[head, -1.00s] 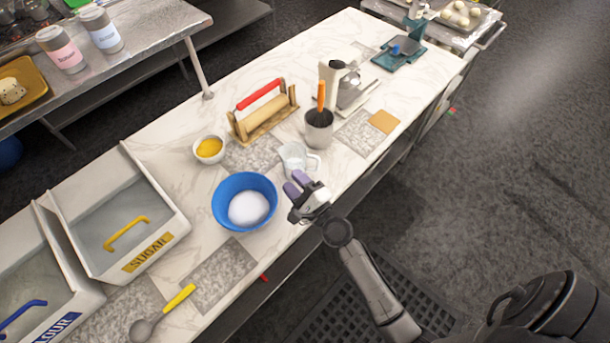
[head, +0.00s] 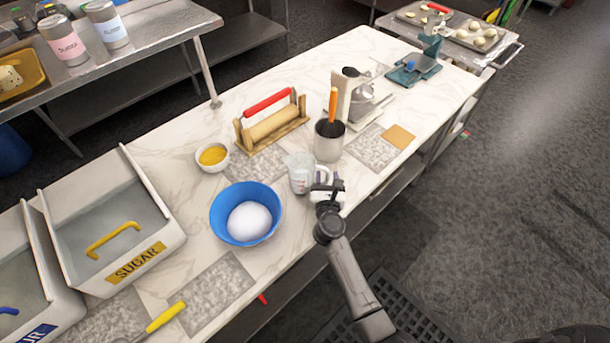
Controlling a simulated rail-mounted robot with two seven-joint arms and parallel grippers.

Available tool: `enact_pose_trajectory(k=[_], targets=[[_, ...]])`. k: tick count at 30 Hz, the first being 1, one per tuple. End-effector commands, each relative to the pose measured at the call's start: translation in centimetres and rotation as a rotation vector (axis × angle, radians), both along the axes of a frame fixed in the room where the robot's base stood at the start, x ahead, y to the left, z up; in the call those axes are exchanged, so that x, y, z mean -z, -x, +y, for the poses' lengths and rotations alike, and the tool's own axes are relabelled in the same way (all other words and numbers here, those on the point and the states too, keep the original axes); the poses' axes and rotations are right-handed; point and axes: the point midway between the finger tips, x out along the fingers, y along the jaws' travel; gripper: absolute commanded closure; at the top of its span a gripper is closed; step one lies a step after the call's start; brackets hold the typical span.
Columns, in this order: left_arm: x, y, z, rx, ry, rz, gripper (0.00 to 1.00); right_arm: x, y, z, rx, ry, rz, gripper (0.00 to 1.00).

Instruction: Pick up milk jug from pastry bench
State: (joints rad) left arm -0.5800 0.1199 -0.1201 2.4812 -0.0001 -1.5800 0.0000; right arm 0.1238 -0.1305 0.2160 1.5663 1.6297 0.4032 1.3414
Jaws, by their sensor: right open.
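The milk jug (head: 299,172) is a small clear jug with reddish markings on its side. It stands upright on the marble pastry bench (head: 180,150), between the blue bowl and the grey utensil pot. My right gripper (head: 318,190) is open at the jug's right side, by its handle. The gripper's wrist covers part of the fingers, so I cannot tell whether they touch the handle. My left gripper is not in view.
A blue bowl (head: 224,222) with white contents stands left of the jug. A grey pot (head: 328,148) with an orange-handled tool stands close behind right. A yellow-filled bowl (head: 213,157), a red-handled wooden rack (head: 270,120) and a sugar bin (head: 110,215) are farther left.

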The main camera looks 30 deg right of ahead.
Motion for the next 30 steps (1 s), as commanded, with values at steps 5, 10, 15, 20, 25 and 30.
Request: enact_pose_trajectory(k=[5, 10, 15, 20, 25, 30], targets=[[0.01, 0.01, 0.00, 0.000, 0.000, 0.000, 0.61, -0.05, -0.28, -0.21, 0.000, 0.001, -0.001, 0.58], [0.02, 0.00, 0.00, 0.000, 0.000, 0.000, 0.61, -0.04, -0.26, -0.18, -0.001, 0.001, -0.001, 0.59], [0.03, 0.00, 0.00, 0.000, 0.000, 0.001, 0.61, -0.03, -0.25, -0.17, -0.001, 0.001, 0.000, 0.75], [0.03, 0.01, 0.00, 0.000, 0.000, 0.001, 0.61, -0.03, -0.24, -0.16, -0.001, 0.001, 0.000, 0.91], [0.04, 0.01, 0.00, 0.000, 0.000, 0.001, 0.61, -0.03, -0.24, -0.16, -0.001, 0.001, 0.000, 1.00], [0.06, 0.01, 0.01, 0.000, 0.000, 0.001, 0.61, -0.02, -0.24, -0.14, -0.001, 0.001, 0.000, 1.00]])
